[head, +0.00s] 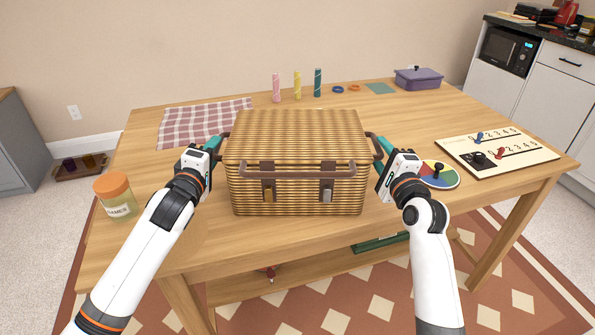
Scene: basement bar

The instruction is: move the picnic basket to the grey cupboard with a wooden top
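The picnic basket (295,135), brown wicker with a closed lid, a front handle and two latches, appears to stand upright on the wooden table near its front edge. My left gripper (217,141) is at the handle on the basket's left side. My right gripper (379,146) is at the handle on its right side. The fingers overlap the dark side handles, and I cannot tell whether they are closed on them. The grey cupboard with a wooden top (22,145) is partly in view at the far left, apart from the table; most of its top is cut off.
A small tray (80,165) lies on the floor beside the cupboard.

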